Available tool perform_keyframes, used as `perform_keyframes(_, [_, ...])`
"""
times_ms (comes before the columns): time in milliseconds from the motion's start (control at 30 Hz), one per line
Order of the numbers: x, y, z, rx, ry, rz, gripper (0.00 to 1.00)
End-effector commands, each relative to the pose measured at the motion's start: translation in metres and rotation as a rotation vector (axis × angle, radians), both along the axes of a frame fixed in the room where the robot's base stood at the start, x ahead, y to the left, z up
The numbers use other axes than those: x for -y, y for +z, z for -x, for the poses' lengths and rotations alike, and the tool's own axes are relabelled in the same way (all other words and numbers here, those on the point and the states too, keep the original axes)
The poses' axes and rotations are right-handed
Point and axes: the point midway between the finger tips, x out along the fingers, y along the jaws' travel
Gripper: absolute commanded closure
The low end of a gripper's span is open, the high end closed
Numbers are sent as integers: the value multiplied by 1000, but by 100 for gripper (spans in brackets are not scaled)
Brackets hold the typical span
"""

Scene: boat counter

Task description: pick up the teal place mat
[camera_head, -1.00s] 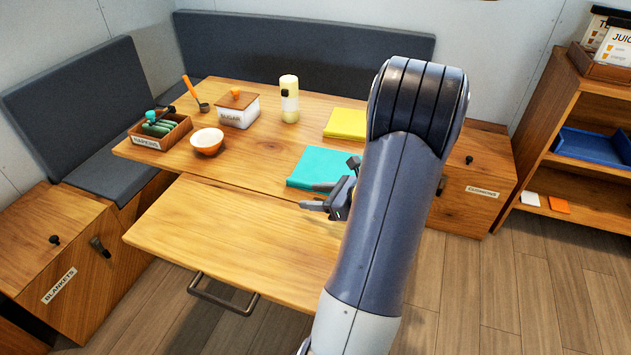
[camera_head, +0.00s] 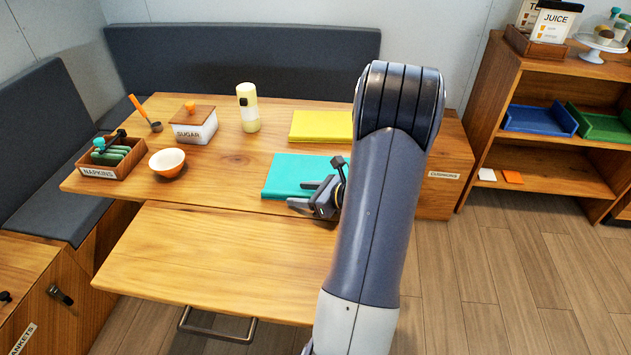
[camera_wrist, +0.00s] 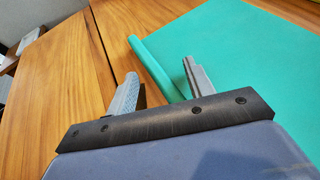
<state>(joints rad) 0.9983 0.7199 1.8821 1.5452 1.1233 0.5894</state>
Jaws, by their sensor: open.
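The teal place mat (camera_head: 296,172) lies flat on the wooden table, near its front edge, partly hidden by my arm in the head view. In the wrist view the mat (camera_wrist: 235,60) fills the upper right, and its near edge looks thick and rounded. My gripper (camera_head: 312,197) is at the mat's front edge. In the wrist view my gripper (camera_wrist: 160,80) is open, with the mat's edge lying between its two fingers. The left finger is over bare wood and the right finger overlaps the mat. Whether the fingers touch the mat I cannot tell.
A yellow mat (camera_head: 320,125) lies behind the teal one. A yellow bottle (camera_head: 248,110), a sugar box (camera_head: 195,128), a bowl (camera_head: 167,162) and a napkins box (camera_head: 110,158) stand to the left. The front table leaf (camera_head: 210,250) is bare. Shelves (camera_head: 560,90) stand at right.

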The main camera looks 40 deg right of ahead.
Motion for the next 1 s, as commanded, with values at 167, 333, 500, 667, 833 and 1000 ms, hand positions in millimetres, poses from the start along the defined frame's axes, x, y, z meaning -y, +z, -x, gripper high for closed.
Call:
perform_keyframes(167, [0,0,0,0,0,0,58])
perform_keyframes(333, [0,0,0,0,0,0,72])
perform_keyframes(500, [0,0,0,0,0,-1,86])
perform_keyframes(667, [0,0,1,0,0,-1,98])
perform_keyframes(833, [0,0,1,-1,0,-1,98])
perform_keyframes(1000, [1,12,0,1,-1,2,100])
